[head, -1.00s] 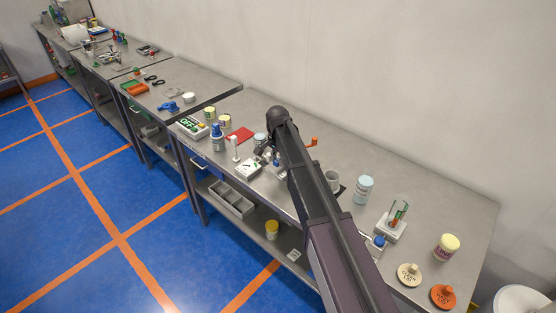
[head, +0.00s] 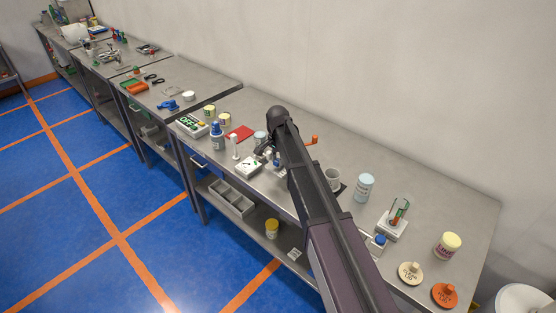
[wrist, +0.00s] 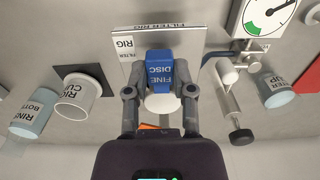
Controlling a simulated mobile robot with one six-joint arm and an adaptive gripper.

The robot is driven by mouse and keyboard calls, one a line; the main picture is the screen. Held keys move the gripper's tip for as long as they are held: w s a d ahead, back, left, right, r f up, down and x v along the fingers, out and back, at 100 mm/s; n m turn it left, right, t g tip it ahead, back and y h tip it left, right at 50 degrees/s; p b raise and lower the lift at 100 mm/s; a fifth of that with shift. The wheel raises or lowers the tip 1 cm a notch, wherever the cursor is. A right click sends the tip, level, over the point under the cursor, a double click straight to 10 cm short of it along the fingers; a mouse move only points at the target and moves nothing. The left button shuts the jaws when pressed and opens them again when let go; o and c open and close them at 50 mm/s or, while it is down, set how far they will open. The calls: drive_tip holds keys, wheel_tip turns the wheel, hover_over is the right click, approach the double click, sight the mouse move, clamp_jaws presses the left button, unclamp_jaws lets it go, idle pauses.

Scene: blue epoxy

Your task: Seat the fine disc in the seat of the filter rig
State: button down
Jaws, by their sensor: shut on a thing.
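In the wrist view my gripper (wrist: 160,97) is shut on the blue tab of the fine disc (wrist: 160,68), which is lettered FINE DISC. A white rounded part shows between the fingers, just below the tab. The filter rig (wrist: 124,44), a pale plate lettered FILTER RIG, lies directly beyond the tab in the picture. The tab overlaps its near edge, and I cannot tell whether they touch. The seat is not clearly visible, covered by the disc and fingers. In the head view my arm hides most of the gripper and rig.
In the wrist view a rig cup (wrist: 78,98) on a dark mat and a rinse bottle (wrist: 35,113) stand left. A gauge (wrist: 268,18), a metal fitting with a black-ended handle (wrist: 236,118) and a light-blue cup (wrist: 276,88) stand right, close to the gripper.

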drive_tip(key=shift+f+b, duration=0.7)
drive_tip(key=shift+f, duration=0.05)
drive_tip(key=shift+c, duration=1.9)
unclamp_jaws()
drive_tip(key=shift+r, duration=0.1)
wheel_tip(320, 180, up, 5)
drive_tip(key=p, duration=0.5)
drive_tip(key=shift+f, duration=0.25)
